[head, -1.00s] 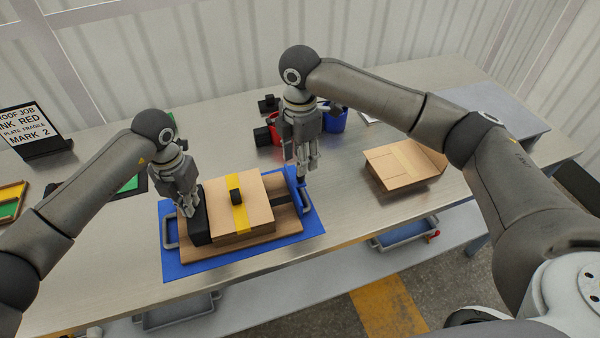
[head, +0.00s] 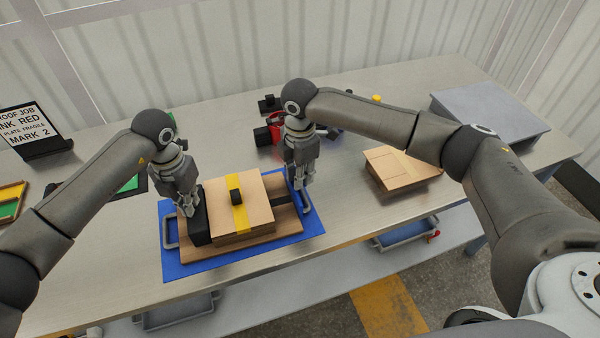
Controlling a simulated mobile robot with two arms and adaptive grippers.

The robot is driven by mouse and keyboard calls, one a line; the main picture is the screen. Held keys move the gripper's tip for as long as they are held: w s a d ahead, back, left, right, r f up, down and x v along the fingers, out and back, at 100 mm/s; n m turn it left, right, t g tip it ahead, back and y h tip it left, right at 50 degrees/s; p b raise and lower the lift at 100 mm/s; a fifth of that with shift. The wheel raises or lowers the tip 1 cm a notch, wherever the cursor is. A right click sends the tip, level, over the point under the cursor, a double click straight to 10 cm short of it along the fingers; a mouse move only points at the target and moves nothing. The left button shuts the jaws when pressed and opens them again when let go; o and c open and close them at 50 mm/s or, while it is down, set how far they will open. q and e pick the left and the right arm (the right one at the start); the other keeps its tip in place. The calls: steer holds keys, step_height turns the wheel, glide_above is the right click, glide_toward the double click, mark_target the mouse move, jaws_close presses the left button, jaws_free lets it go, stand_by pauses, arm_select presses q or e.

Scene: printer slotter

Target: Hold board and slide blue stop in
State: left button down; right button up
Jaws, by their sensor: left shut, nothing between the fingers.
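A wooden board (head: 291,226) with grey handles at both ends lies on a blue mat (head: 185,268). On it are a black block (head: 199,228) at the left end and a tan block (head: 260,203) with a yellow stripe and a black knob. My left gripper (head: 187,211) is shut and empty, its fingertips at the black block's upper left side. My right gripper (head: 299,187) points down at the board's right end, close to the right handle. A bit of blue (head: 290,174) shows beside its fingers, perhaps the blue stop, mostly hidden. Its finger gap is unclear.
A cardboard box (head: 396,170) lies right of the mat. Red (head: 275,125) and dark items stand behind my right gripper. A sign (head: 28,128) stands at far left, and a grey sloped panel (head: 490,110) at back right.

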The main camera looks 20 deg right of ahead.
arm_select(q)
steer(key=shift+a+f, duration=0.1)
steer(key=shift+f, duration=0.1)
arm_select(e)
jaws_close()
steer(key=a, duration=0.7)
steer(key=o, duration=0.7)
jaws_free()
steer(key=shift+w, duration=0.1)
steer(key=shift+d, duration=0.1)
